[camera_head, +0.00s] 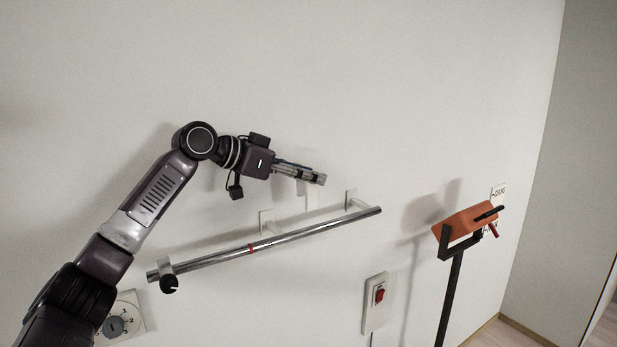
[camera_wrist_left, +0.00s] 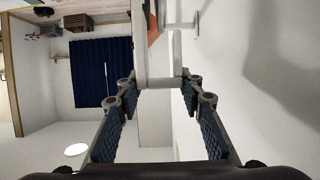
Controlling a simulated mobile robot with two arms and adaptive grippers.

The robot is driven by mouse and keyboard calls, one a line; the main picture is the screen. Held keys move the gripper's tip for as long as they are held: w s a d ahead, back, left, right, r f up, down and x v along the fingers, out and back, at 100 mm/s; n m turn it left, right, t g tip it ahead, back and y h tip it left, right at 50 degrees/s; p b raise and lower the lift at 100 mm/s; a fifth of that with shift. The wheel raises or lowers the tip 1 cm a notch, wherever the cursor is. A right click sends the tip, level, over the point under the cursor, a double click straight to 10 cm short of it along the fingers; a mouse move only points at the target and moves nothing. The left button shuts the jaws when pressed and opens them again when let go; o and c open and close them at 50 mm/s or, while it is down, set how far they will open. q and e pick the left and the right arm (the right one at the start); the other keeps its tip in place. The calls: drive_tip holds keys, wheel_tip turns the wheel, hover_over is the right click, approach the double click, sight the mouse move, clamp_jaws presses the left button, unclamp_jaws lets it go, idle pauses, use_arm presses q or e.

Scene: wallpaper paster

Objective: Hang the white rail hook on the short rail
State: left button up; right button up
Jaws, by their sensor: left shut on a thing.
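My left gripper (camera_head: 318,179) is in the upper middle of the head view, above the rail and near the wall. It is shut on the white rail hook (camera_head: 311,196), a pale piece that hangs below the fingers and blends with the wall. In the left wrist view the hook (camera_wrist_left: 158,60) is a pale block between the fingertips (camera_wrist_left: 158,84). The short rail (camera_head: 310,231) is a shiny metal bar on white wall brackets, with a red band (camera_head: 251,248). The hook appears above the rail and apart from it. My right gripper is not in view.
A dark knobbed clip (camera_head: 169,281) sits at the rail's left end. A white panel with a red switch (camera_head: 376,302) is below the rail. An orange piece on a black stand (camera_head: 466,221) is to the right. A dial plate (camera_head: 122,322) is at lower left.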

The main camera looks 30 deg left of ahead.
sight(307, 228)
use_arm(q)
drive_tip(key=shift+w+a+f+p, duration=0.1)
drive_tip(key=shift+w+p, duration=0.05)
drive_tip(key=shift+p, duration=0.15)
wheel_tip(307, 228, down, 4)
drive_tip(key=shift+r+b, duration=0.25)
drive_tip(key=shift+b, duration=1)
drive_tip(key=shift+f+b, duration=0.75)
drive_tip(key=shift+f, duration=0.5)
drive_tip(key=shift+r+p, duration=0.1)
drive_tip(key=shift+p, duration=0.65)
drive_tip(key=shift+f+b, duration=1.55)
drive_tip(key=shift+f, duration=1.1)
drive_tip(key=o, duration=1)
drive_tip(key=shift+c, duration=0.2)
